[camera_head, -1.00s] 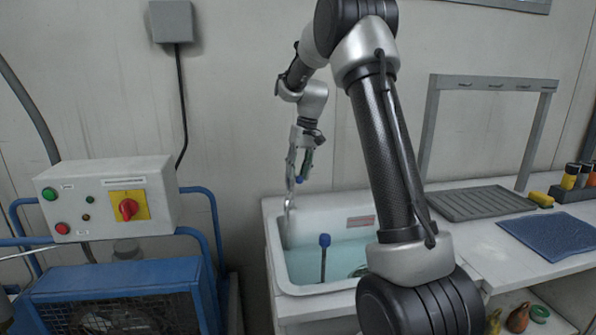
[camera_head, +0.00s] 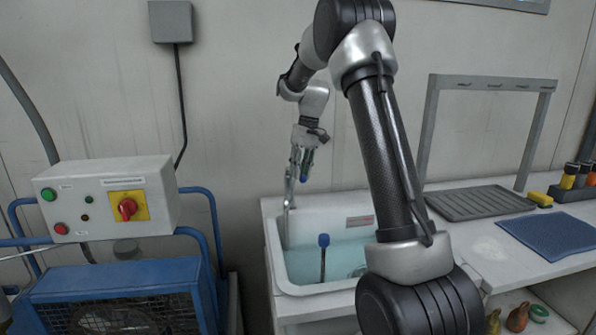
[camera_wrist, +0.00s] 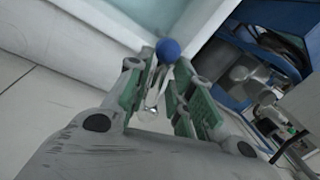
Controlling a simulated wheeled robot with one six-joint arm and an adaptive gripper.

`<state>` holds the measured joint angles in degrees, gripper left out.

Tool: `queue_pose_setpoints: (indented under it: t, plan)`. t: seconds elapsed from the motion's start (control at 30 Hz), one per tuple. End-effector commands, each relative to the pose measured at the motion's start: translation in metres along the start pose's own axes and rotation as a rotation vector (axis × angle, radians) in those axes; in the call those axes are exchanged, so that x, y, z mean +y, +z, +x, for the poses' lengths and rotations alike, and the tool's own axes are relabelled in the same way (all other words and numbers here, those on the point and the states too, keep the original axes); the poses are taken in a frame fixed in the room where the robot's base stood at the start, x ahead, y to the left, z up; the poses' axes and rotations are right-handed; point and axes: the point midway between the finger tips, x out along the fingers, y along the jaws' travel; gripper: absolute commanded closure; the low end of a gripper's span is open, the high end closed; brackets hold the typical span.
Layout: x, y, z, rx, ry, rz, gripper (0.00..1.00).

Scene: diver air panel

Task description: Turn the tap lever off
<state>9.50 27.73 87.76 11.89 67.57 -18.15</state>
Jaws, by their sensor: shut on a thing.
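The tap (camera_head: 289,192) is a shiny metal pipe at the left back of the white sink (camera_head: 272,235). The tap lever (camera_head: 303,179) has a round blue knob just under my gripper (camera_head: 300,172). In the wrist view the blue knob (camera_wrist: 167,50) shows between the ends of the two fingers, and the shiny tap metal (camera_wrist: 153,100) lies between them. My gripper (camera_wrist: 163,70) is shut on the tap lever. The fingers cover much of the lever, so its exact angle is hard to tell.
A blue-topped rod (camera_head: 323,241) stands in the sink water. A control box (camera_head: 110,200) sits over a blue-framed machine (camera_head: 120,290) at the left. A grey rack (camera_head: 485,203), blue mat (camera_head: 550,233) and bottles (camera_head: 572,175) are on the right counter.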

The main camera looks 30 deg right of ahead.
Motion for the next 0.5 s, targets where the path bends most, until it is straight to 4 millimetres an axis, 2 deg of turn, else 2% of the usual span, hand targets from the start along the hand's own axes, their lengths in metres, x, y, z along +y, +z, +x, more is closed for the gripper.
queue_pose_setpoints:
  t: [0.5]
  plan:
    - [0.028,-0.009,-0.005,-0.095,0.000,-0.468,1.00]
